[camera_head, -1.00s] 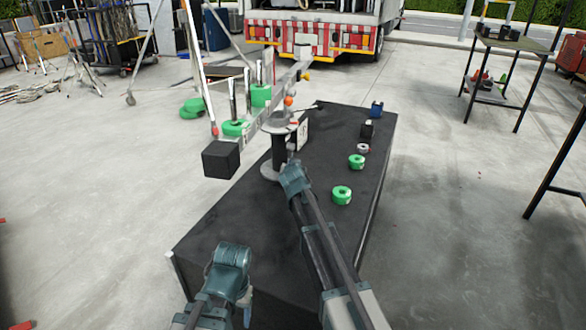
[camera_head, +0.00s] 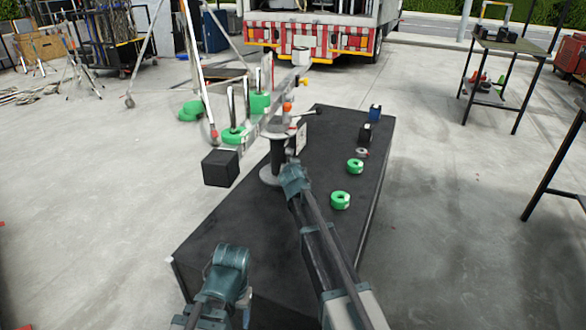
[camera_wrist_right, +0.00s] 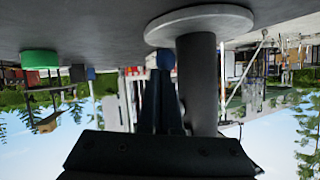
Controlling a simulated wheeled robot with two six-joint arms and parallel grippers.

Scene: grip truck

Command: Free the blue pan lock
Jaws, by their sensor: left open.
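A dark post (camera_head: 277,155) on a round grey base stands on the black table and carries a long beam (camera_head: 258,127). An orange knob (camera_head: 287,107) shows at the post's top. I cannot pick out a blue pan lock on it for certain. A small blue patch (camera_wrist_right: 165,57) shows beyond the fingers in the right wrist view. My right gripper (camera_wrist_right: 162,90) is beside the post (camera_wrist_right: 198,85), its fingers close together; whether they are shut is unclear. My left gripper (camera_head: 246,306) is open near the table's front left, away from the post, partly hidden by its wrist.
A black block (camera_head: 220,168) hangs at the beam's near end, over the table's left edge. Green rings (camera_head: 340,200), a black box (camera_head: 366,132) and a blue object (camera_head: 375,113) stand along the table's right side. The table's (camera_head: 235,215) front left is clear.

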